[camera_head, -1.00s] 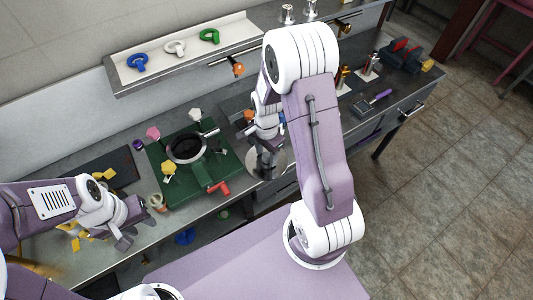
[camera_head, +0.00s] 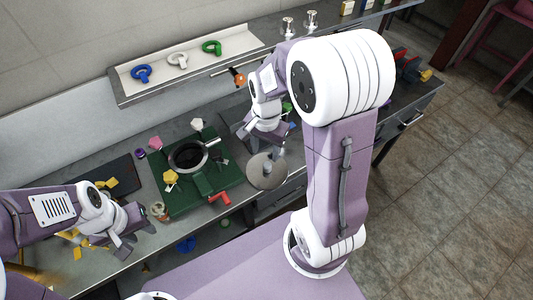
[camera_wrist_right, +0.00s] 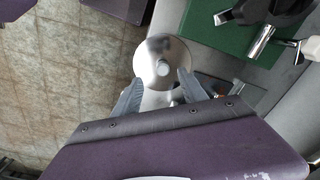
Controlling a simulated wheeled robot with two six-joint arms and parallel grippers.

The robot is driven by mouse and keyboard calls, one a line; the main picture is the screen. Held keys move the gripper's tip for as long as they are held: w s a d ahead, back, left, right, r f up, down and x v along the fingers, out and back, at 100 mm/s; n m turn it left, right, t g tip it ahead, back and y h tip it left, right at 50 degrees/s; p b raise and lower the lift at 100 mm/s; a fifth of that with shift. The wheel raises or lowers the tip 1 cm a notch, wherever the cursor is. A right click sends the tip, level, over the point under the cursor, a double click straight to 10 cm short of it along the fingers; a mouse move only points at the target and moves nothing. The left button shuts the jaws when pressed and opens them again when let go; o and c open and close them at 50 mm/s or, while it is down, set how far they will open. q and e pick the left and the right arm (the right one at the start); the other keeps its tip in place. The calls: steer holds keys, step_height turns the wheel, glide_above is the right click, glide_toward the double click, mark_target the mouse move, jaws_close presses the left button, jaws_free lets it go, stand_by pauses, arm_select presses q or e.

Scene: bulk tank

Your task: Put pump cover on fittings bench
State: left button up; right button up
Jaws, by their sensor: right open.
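The pump cover looks to be the round grey metal disc with a small central knob (camera_head: 266,171); it is at the front edge of the worktop, right of the green pump plate. It also shows in the right wrist view (camera_wrist_right: 150,52). My right gripper (camera_wrist_right: 160,78) is open, its two fingers spread on either side of the knob's line, near the disc; I cannot tell whether they touch it. In the head view my right gripper (camera_head: 267,145) is above the disc. My left gripper (camera_head: 136,240) is open and empty over the left worktop. The bench at right (camera_head: 409,112) is partly hidden by my arm.
The green plate (camera_head: 215,184) carries a dark ring housing and several coloured knobs. A red-handled part (camera_head: 220,197) is at its front edge. A shelf (camera_head: 155,95) with blue, white and green rings is behind. Open tiled floor lies right.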

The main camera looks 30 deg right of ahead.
steer(key=s+a+f+n+t, duration=0.1)
steer(key=s+a+f+n, duration=0.1)
steer(key=s+n, duration=0.4)
steer(key=a+n, duration=0.1)
steer(key=n, duration=0.3)
steer(key=shift+s+a+n, duration=0.2)
steer(key=shift+s+n, duration=0.15)
steer(key=shift+n, duration=0.05)
